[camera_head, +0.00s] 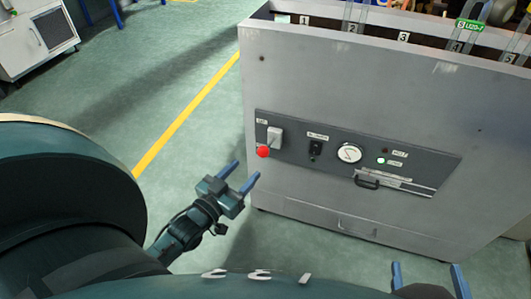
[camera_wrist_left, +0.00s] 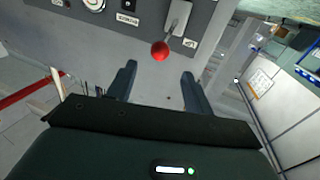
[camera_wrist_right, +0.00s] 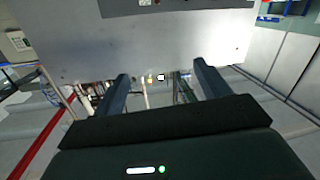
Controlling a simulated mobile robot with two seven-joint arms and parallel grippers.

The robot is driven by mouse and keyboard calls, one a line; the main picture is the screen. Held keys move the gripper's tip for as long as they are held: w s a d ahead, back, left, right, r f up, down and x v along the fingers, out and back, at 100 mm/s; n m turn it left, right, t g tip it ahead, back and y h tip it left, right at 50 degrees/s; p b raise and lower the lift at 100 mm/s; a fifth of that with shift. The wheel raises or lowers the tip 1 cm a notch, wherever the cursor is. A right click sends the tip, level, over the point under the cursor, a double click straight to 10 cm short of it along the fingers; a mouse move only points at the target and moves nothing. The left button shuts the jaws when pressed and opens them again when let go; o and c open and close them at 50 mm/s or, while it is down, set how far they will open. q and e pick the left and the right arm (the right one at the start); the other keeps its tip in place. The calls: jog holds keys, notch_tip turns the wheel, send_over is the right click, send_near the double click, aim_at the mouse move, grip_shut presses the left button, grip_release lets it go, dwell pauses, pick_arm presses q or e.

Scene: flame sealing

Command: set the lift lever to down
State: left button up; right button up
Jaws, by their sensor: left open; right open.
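The lift lever has a red ball knob (camera_head: 263,152) and a pale grey plate (camera_head: 275,136) at the left end of the machine's dark control panel (camera_head: 325,148). The knob shows at the plate's lower end. In the left wrist view the red knob (camera_wrist_left: 161,50) appears just beyond the fingertips, roughly between them. My left gripper (camera_head: 245,172) is open and empty, below and left of the knob, apart from it. My right gripper (camera_head: 428,270) is open and empty low at the right, well away from the lever. The lever's small label is unreadable.
The panel also carries a black switch (camera_head: 316,149), a round gauge (camera_head: 349,153), a lit green lamp (camera_head: 381,161) and a dark handle (camera_head: 367,182). Numbered slots line the grey cabinet's (camera_head: 340,80) top.

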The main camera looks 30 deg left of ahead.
aim_at(260, 156)
pick_arm(q)
jog(key=w+b, duration=0.1)
jog(key=w, duration=0.3)
jog(key=w+b, duration=0.1)
jog(key=w, duration=0.3)
jog(key=shift+w+d+f, duration=0.1)
jog(key=shift+d, duration=0.1)
jog(key=shift+w, duration=0.65)
pick_arm(e)
jog(key=shift+s+a+n+t+y, duration=0.1)
jog(key=shift+a+n+t+y, duration=0.45)
jog(key=shift+y, duration=0.25)
pick_arm(q)
jog(key=shift+c, duration=0.2)
grip_shut()
